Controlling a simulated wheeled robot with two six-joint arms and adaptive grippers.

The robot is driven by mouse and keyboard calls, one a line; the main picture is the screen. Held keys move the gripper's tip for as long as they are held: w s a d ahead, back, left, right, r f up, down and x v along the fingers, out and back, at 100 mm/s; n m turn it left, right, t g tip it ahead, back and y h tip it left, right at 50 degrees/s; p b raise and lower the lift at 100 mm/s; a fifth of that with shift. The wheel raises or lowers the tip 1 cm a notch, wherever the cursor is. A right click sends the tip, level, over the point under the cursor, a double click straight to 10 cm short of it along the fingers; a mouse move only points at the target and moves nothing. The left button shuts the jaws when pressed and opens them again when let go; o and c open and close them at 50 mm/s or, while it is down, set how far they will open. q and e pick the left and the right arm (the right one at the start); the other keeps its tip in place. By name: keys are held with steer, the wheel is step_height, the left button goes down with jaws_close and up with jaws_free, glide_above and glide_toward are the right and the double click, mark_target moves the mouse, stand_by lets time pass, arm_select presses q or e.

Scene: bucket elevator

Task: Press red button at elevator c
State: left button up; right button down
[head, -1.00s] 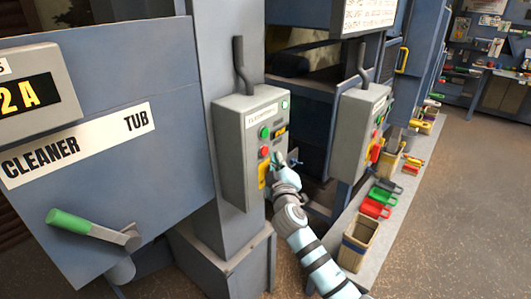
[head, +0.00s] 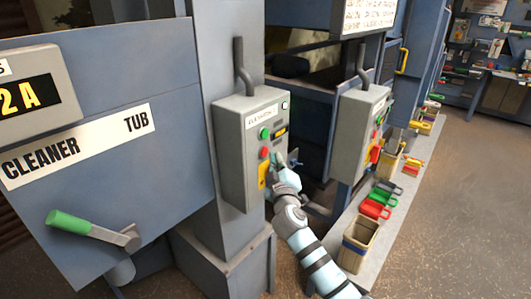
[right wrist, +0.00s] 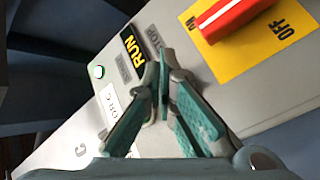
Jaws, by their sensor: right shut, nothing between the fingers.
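A grey control box (head: 232,155) on a blue-grey post carries a white label, a green button (head: 264,133) and a red button (head: 264,153) below it. My right gripper (head: 277,160) is shut and empty, its tips close to the box face, just right of the red button. In the right wrist view the shut fingers (right wrist: 165,58) point at the panel beside the RUN (right wrist: 134,52) and STOP labels. A partly covered label there ends in "OR-C" (right wrist: 113,103). The red button is not visible there, and contact cannot be told. My left gripper is out of view.
A red switch on a yellow OFF plate (right wrist: 262,65) sits near my fingers in the right wrist view. A second control box (head: 352,130) stands to the right. Buckets and coloured scoops (head: 375,208) line a floor ledge. Open floor lies at the right.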

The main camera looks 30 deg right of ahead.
steer(key=shift+w, duration=0.15)
steer(key=shift+w+a, duration=0.15)
steer(key=shift+w, duration=0.15)
steer(key=shift+w+a+b, duration=0.15)
steer(key=shift+w+b, duration=0.3)
steer(key=shift+b, duration=0.05)
stand_by(0.7)
stand_by(0.4)
steer(key=shift+s+d+p, duration=0.25)
steer(key=shift+s+p, duration=0.1)
steer(key=shift+s, duration=0.5)
steer(key=s, duration=0.1)
steer(key=s+d, duration=0.1)
steer(key=s, duration=0.1)
steer(key=s+p, duration=0.1)
steer(key=shift+s+d, duration=0.25)
steer(key=shift+s, duration=0.15)
